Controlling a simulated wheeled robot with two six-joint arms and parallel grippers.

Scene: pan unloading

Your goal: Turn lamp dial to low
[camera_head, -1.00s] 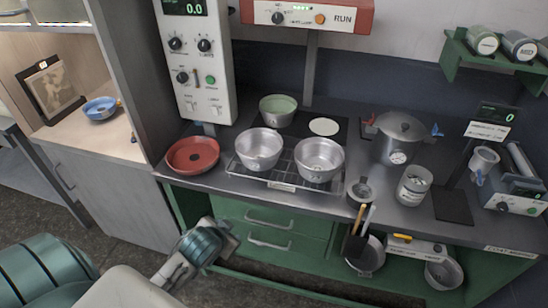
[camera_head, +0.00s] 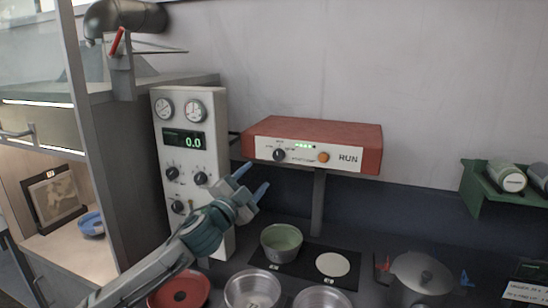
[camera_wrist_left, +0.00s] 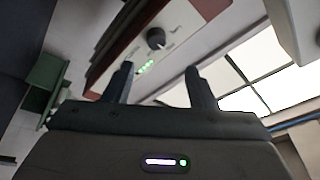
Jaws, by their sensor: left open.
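The lamp dial is a small black knob (camera_head: 279,155) on the left of the white front panel of a red box (camera_head: 325,140) marked RUN. An orange button (camera_head: 323,157) and green lights are on the same panel. My left gripper (camera_head: 252,181) is open and empty, below and left of the dial, apart from it. In the left wrist view the dial (camera_wrist_left: 156,38) shows beyond the open fingers (camera_wrist_left: 159,86), near the middle. The panel print is too small to read surely. My right gripper is not in view.
A white instrument panel (camera_head: 190,145) with gauges and knobs stands left, behind my left arm. Below are a green bowl (camera_head: 281,238), a red pan (camera_head: 180,290), metal pans (camera_head: 253,289) and a lidded pot (camera_head: 422,275).

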